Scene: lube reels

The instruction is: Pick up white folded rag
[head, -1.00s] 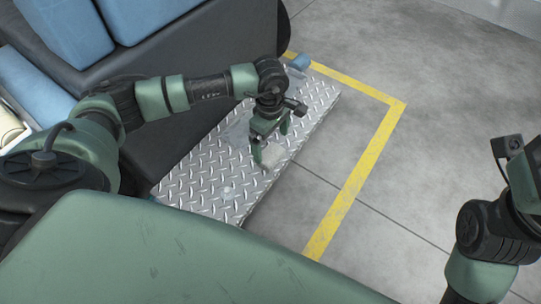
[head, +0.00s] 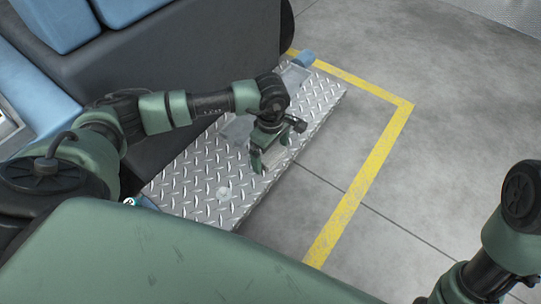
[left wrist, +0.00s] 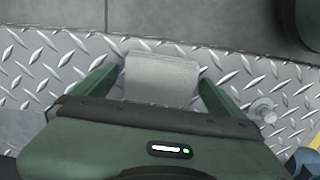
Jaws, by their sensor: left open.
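The white folded rag (left wrist: 162,78) lies on a diamond-plate metal step (head: 190,175), near its edge by the floor. In the left wrist view it looks pale grey-white with a folded edge. My left gripper (left wrist: 159,76) is open, with one green finger on each side of the rag and a gap visible on both sides. In the head view my left gripper (head: 271,160) is low over the step and hides most of the rag. Whether the fingers touch the plate I cannot tell. My right arm shows at the right edge, but its gripper is out of view.
A blue object (head: 306,58) sits at the step's far end. A dark cabinet side (head: 180,70) borders the step. The floor (head: 440,150) is clear.

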